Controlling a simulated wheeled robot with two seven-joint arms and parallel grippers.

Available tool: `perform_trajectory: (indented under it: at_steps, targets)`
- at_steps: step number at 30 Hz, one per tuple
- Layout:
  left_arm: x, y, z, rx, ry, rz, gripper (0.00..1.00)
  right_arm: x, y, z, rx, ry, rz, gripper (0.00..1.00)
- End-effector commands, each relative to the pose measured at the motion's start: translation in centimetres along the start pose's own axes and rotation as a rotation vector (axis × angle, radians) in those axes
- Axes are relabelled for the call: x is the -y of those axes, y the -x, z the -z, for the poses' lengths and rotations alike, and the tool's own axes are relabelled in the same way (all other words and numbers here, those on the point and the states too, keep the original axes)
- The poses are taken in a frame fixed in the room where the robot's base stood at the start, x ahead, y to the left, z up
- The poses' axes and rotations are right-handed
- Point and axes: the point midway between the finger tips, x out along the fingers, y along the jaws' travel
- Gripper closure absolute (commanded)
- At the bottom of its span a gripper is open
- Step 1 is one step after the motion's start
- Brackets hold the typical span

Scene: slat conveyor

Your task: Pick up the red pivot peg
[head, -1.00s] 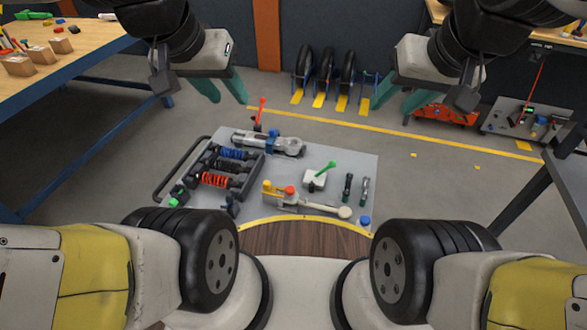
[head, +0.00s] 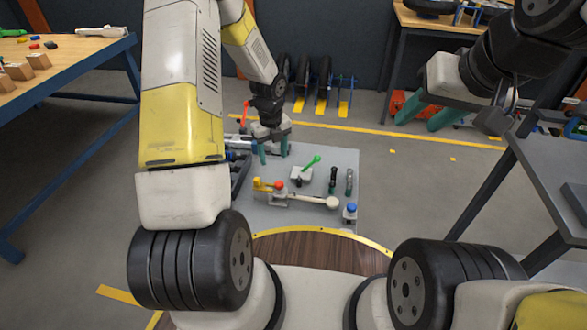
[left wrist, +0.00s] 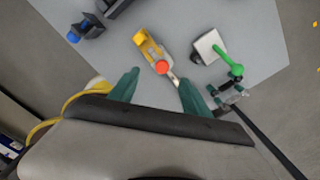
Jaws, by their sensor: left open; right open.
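The red pivot peg (head: 279,185) shows as a small round red top beside a yellow block (head: 262,184), on a grey metal link assembly (head: 310,200) lying on the grey board (head: 347,163). In the left wrist view the red peg (left wrist: 162,67) appears between the fingertips, just beyond them. My left gripper (head: 273,155) is open and empty, pointing down over the board behind the peg in the head view. Its green fingers also show in the left wrist view (left wrist: 159,80). My right gripper (head: 420,120) is open and empty, up at the right, away from the board.
A white block with a green lever (head: 310,164) stands close right of the peg. Two dark green-banded tools (head: 333,180) and a blue-capped piece (head: 350,211) lie further right. A red lever (head: 245,113) stands behind.

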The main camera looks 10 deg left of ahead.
Motion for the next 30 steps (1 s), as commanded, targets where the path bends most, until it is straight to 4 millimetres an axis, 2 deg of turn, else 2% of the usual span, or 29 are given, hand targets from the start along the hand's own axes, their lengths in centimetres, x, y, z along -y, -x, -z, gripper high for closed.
perform_trajectory:
  at_steps: [1,3,7,17,21,25,30]
  targets:
    - [0.1,-1.7,0.2,-0.017,-0.063,-0.008,0.44,0.0,0.0,0.0,0.0,0.0,0.0,0.56]
    - [0.2,-3.2,0.2,-0.028,-0.136,-0.011,0.44,0.0,0.0,0.0,0.0,0.0,0.0,0.56]
    - [0.2,-4.8,0.4,-0.038,-0.199,-0.013,0.44,0.0,0.0,0.0,0.0,0.0,0.0,0.56]
    - [0.3,-8.5,0.6,-0.039,-0.206,-0.014,0.44,0.0,0.0,0.0,0.0,0.0,0.0,0.56]
    - [0.3,-10.7,0.7,-0.04,-0.204,-0.015,0.44,0.0,0.0,0.0,0.0,0.0,0.0,0.56]
    - [0.3,-12.0,0.7,-0.039,-0.204,-0.014,0.44,0.0,0.0,0.0,0.0,0.0,0.0,0.56]
    - [0.3,-12.3,0.6,-0.037,-0.203,-0.013,0.44,0.0,0.0,0.0,0.0,0.0,0.0,0.56]
